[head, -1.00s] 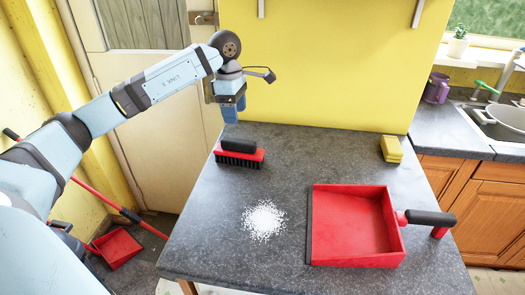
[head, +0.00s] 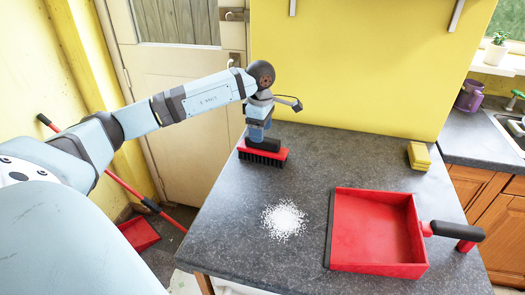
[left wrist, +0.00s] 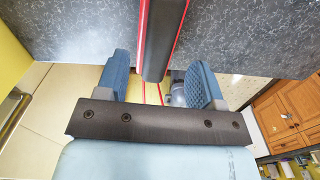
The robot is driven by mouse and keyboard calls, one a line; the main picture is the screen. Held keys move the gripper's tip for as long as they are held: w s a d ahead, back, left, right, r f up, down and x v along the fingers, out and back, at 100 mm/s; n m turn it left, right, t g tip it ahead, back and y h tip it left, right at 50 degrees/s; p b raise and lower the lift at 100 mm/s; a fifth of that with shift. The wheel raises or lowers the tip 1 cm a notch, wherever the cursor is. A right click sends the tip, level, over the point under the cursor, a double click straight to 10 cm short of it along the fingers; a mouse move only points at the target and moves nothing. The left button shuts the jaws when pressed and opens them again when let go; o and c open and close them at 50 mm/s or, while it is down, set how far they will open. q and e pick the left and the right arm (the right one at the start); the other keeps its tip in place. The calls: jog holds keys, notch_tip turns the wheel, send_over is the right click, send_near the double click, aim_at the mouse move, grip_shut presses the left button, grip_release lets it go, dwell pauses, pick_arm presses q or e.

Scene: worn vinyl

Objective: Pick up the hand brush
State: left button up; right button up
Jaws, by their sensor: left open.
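The hand brush (head: 263,153) has a red body, a black grip and black bristles. It stands bristles down near the back left edge of the dark worktop. My left gripper (head: 258,131) is right above it, fingers pointing down at the black grip. In the left wrist view the brush's dark grip (left wrist: 165,35) lies between the two blue fingers of the left gripper (left wrist: 165,80), with a gap on each side. The left gripper is open. My right gripper is in neither view.
A red dustpan (head: 375,232) with a black handle lies at the right of the worktop (head: 230,225). A pile of white grains (head: 284,220) lies left of it. A yellow sponge (head: 419,156) is at the back right. A yellow wall (head: 350,65) stands behind.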

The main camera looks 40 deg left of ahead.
pick_arm(q)
jog(key=f, duration=0.3)
jog(key=shift+w+d+f, duration=0.15)
jog(key=shift+w+f, duration=0.05)
jog(key=shift+f, duration=0.1)
jog(key=c, duration=1)
jog(key=shift+c, duration=0.2)
jog(key=shift+r, duration=0.1)
jog(key=shift+r, duration=0.55)
notch_tip(320, 180, up, 19)
jog(key=shift+f, duration=0.1)
